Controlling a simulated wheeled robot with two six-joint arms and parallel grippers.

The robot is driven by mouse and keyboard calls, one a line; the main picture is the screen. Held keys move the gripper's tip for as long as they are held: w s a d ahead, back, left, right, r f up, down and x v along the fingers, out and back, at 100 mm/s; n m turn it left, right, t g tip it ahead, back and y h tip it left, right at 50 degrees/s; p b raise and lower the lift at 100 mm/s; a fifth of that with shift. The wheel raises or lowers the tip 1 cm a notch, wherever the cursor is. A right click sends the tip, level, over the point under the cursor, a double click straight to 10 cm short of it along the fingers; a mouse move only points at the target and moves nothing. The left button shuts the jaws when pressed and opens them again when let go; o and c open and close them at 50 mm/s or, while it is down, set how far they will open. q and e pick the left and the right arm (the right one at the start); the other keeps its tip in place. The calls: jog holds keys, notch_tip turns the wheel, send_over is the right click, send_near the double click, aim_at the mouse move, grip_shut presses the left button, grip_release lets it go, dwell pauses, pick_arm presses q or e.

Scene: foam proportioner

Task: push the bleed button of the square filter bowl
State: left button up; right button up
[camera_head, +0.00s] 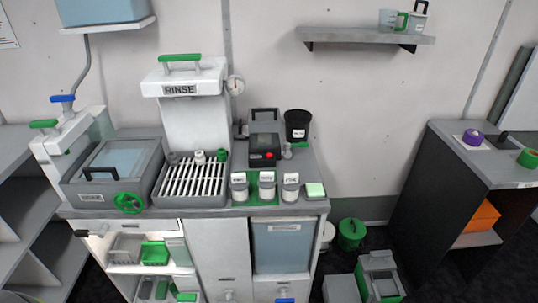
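I cannot pick out the square filter bowl or its bleed button with certainty. A black box with a red button (268,155) stands at the back of the counter, right of the rinse rack. A square grey tub with a clear lid (122,156), a black handle and a green handwheel (129,203) stands at the counter's left. Neither of my grippers is in view, and nothing is seen touching these things.
The rinse stand (190,90) with a slatted rack (193,180) is mid-counter. Several white labelled cups (266,186) stand near the front edge. A black cup (297,125) is behind them. A dark side cabinet (440,190) stands right. Bins (351,233) occupy the floor between.

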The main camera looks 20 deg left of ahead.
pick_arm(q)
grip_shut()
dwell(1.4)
